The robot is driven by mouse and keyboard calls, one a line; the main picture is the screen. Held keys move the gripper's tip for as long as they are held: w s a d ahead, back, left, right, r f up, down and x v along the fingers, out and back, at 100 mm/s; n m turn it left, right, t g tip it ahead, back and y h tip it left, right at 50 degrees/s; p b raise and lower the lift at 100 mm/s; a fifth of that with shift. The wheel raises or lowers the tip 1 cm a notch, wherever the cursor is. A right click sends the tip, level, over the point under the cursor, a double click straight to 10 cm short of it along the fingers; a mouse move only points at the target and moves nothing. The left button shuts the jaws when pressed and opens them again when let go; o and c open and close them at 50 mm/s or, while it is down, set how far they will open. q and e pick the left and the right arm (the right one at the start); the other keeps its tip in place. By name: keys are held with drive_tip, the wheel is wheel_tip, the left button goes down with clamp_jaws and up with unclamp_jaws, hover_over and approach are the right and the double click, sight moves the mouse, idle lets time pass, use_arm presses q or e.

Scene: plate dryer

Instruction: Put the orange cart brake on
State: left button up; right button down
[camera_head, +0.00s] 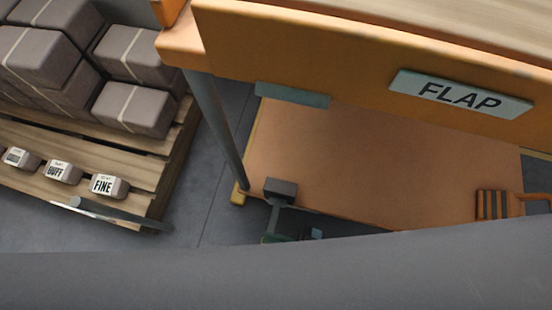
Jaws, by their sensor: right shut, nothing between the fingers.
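The orange cart (330,155) fills the middle and right, with a "FLAP" plate on its upper panel and a lower deck beneath. A small orange pedal-like piece with dark stripes (492,204) is at the lower right edge of the deck; it looks like the brake, and I cannot tell its setting. My right gripper (281,190) seems to be the small dark part near the deck's left front corner, mostly hidden below by a wide grey bar. It is shut and empty, well left of the striped piece. My left gripper is not in view.
A wooden pallet (130,152) with grey strapped boxes (134,107) stands at the left. Small blocks labelled "BUFF" and "FINE" (109,186) sit near its front, beside a metal rod (120,214). Grey floor shows between the pallet and cart. The grey bar blocks the bottom.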

drive_tip(key=r+p, duration=0.2)
drive_tip(key=r, duration=0.1)
drive_tip(key=shift+w+a, duration=0.15)
drive_tip(key=shift+w, duration=0.05)
drive_tip(key=v, duration=1)
drive_tip(key=shift+w+f, duration=0.3)
drive_tip(key=shift+f, duration=0.1)
